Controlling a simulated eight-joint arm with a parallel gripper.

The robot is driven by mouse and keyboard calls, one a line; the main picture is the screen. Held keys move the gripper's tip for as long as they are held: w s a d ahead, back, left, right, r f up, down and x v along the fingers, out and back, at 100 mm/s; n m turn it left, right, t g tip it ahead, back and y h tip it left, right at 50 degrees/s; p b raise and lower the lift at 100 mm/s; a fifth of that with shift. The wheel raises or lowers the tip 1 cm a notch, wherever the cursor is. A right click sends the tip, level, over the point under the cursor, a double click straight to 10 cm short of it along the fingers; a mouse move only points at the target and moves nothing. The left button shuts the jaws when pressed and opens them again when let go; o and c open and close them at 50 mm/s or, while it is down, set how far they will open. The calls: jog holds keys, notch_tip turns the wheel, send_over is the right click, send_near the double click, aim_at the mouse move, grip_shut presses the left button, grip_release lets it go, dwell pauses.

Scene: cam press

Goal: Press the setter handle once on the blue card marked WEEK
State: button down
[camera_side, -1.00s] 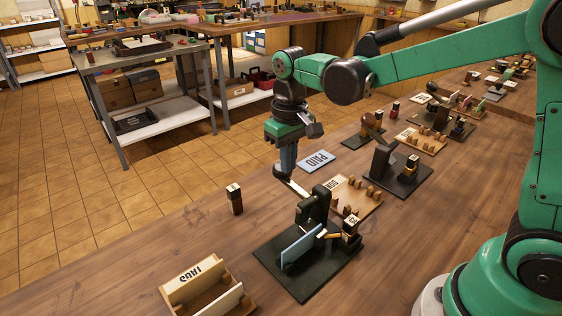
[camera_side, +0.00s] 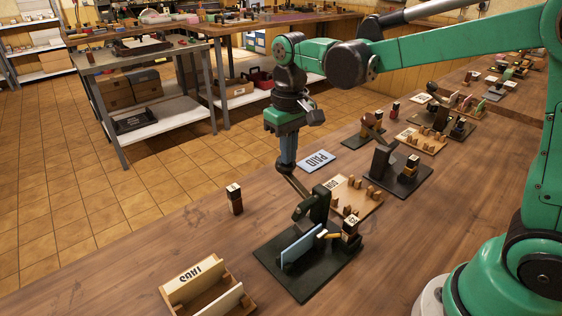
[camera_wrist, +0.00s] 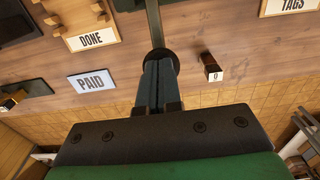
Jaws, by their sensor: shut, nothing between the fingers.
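The press (camera_side: 320,270) stands on a dark green base at the near middle of the table, with a green upright. A blue card (camera_side: 300,249) stands on edge in it; no WEEK marking shows on the visible side. The setter handle (camera_side: 297,186) slopes up from the upright towards my gripper. My gripper (camera_side: 288,170) is shut and empty, pointing down at the handle's raised end. In the wrist view the handle's bar (camera_wrist: 153,22) ends in a dark round knob (camera_wrist: 161,58) just beyond my shut fingers (camera_wrist: 158,85). I cannot tell whether they touch.
A small numbered block (camera_side: 235,200) stands left of the press. A CARDS tray (camera_side: 190,283) is at the near left. A blue PAID mat (camera_side: 318,161), a DONE rack (camera_side: 357,197) and another press (camera_side: 400,180) lie behind. The table left of the press is mostly clear.

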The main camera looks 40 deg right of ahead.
jog(key=shift+r, duration=1.1)
jog(key=shift+r, duration=0.1)
notch_tip(320, 180, up, 5)
dwell(0.4)
jog(key=s+d+f+t, duration=0.2)
jog(key=s+f+t, duration=0.4)
jog(key=s+t, duration=0.1)
jog(key=shift+s+d, duration=0.15)
jog(key=shift+s, duration=0.7)
